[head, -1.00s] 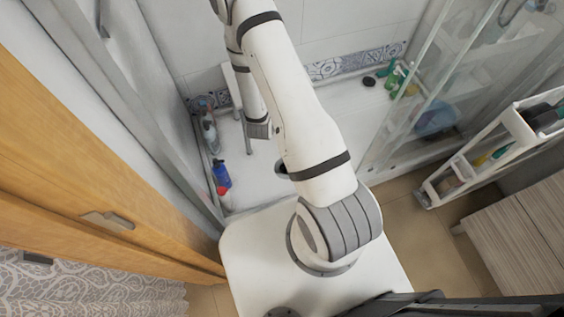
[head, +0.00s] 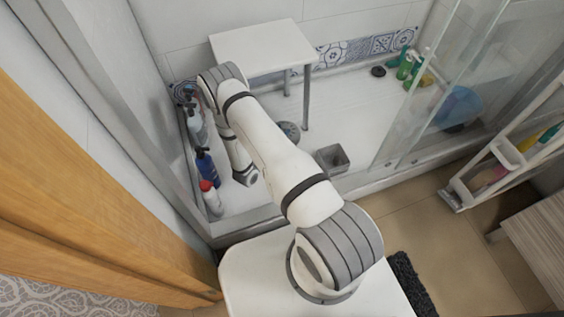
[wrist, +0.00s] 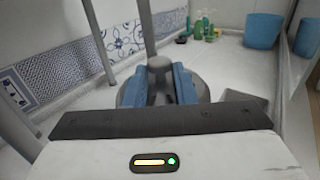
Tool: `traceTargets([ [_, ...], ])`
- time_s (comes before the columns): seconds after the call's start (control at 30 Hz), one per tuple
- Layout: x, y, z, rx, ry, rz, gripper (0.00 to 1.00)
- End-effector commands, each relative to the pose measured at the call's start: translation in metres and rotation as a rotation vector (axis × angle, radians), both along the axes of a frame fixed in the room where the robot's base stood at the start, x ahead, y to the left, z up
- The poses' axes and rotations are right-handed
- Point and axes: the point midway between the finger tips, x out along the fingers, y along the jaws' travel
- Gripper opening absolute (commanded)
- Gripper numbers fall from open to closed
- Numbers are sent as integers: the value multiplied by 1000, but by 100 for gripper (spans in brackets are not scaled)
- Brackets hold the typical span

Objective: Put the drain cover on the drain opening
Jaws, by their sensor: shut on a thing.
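In the wrist view my gripper's two blue fingers (wrist: 160,86) are closed around the upright grey knob of the drain cover (wrist: 202,88), a round grey disc. The disc shows behind and beside the fingers. In the head view the drain cover (head: 288,131) is partly hidden by my arm, and my fingers are hidden behind it. I cannot tell whether the disc touches the shower floor. I cannot make out the drain opening for certain. A small dark round thing (head: 378,71) lies at the back of the floor and also shows in the wrist view (wrist: 181,40).
A white stool (head: 262,45) stands behind the cover, with a leg close to it. A grey bin (head: 333,158) is just right. Bottles (head: 206,168) line the left wall. Green bottles (head: 405,65) and a blue basin (head: 458,104) are at right, near glass panels.

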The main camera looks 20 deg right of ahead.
Motion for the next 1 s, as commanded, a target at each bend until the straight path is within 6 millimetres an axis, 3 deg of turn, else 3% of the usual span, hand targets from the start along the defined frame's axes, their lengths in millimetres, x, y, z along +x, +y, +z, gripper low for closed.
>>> traceTargets([
  [0.03, -3, 0, -34, -1, -1, -16, 0],
  [0.23, -14, 0, -86, 0, -4, -71, 0],
  [0.67, -18, 0, -112, 1, -6, -91, 0],
  [1.0, -18, 1, -150, 1, -6, -90, 0],
])
